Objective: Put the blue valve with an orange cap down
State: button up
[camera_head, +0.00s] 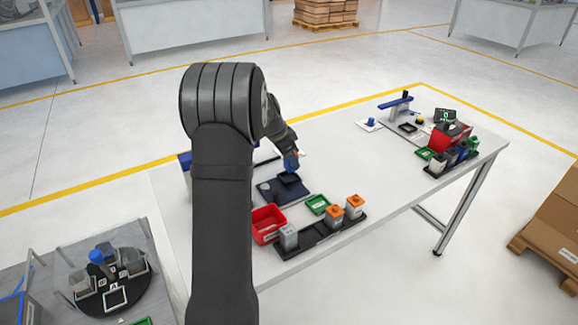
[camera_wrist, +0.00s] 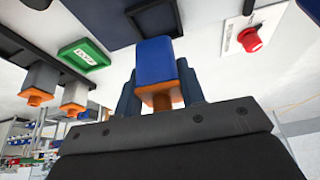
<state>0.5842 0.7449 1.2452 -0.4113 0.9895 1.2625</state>
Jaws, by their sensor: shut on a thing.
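The blue valve with an orange cap (camera_wrist: 155,62) is between the fingers of my gripper (camera_wrist: 160,88), which is shut on it. In the wrist view its blue body points away from the gripper, and the orange cap sits between the fingers. In the head view the blue valve (camera_head: 291,161) hangs under my gripper (camera_head: 289,152), over the dark mat with a black square tray (camera_head: 289,179). The tray also shows beyond the valve in the wrist view (camera_wrist: 152,18). The gap between valve and tray is hard to judge.
A red bin (camera_head: 267,222), a green tray (camera_head: 318,204) and a black rack (camera_head: 322,238) with grey, orange-capped valves (camera_head: 355,207) stand at the front. A red knob (camera_wrist: 250,40) shows in the wrist view. The table's middle is clear. My arm hides the left part.

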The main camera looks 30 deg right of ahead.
notch_tip(320, 180, up, 6)
send_over(322, 208)
jog(key=w+d, duration=0.2)
jog(key=w, duration=0.4)
jog(key=s+f+m+g+y, duration=0.1)
jog(key=f+m, duration=0.2)
jog(key=m, duration=0.2)
jog(key=s+a+f+m+g+y, duration=0.1)
jog(key=s+f+m+y, duration=0.1)
jog(key=f+m, duration=0.2)
jog(key=s+a+f+m+g+y, duration=0.1)
jog(key=f+m, duration=0.3)
jog(key=m, duration=0.4)
jog(key=shift+s+f+g+y, duration=0.2)
jog(key=shift+g+y, duration=0.1)
jog(key=shift+g, duration=0.2)
jog(key=shift+f, duration=0.15)
jog(key=o, duration=1.1)
